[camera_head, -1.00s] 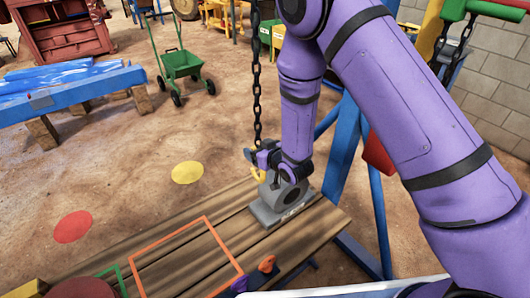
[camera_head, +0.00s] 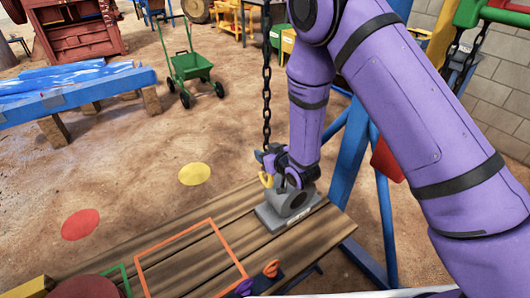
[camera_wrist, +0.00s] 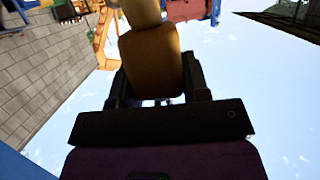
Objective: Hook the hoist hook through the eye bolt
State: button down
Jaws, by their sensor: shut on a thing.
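The yellow hoist hook (camera_head: 268,180) hangs at the lower end of a dark chain (camera_head: 266,95). My gripper (camera_head: 271,161) is shut on the hook, just above and left of a grey block with a round bore (camera_head: 293,202). In the wrist view the hook's body (camera_wrist: 150,62) sits between my fingers, dark and orange-brown. The eye bolt cannot be made out; my gripper and the hook cover the block's top. The hook's tip overlaps the block's left edge in the head view, and I cannot tell whether it touches or passes through anything.
The block stands on a wooden plank table (camera_head: 190,250) with an orange square outline (camera_head: 190,226). An orange-red piece (camera_head: 271,268) lies near the table's front edge. The plank left of the block is clear.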

jog(key=f+v, duration=0.1)
jog(key=v, duration=0.9)
jog(key=shift+s, duration=0.2)
dwell(1.0)
jog(key=shift+d+f, duration=0.1)
jog(key=shift+d, duration=0.1)
jog(key=w+d, duration=0.6)
jog(key=d, duration=0.4)
jog(key=shift+d, duration=0.25)
dwell(1.8)
jog(key=shift+w+f, duration=0.1)
jog(key=shift+x, duration=2.1)
jog(key=shift+w+a, duration=0.1)
jog(key=shift+w, duration=0.05)
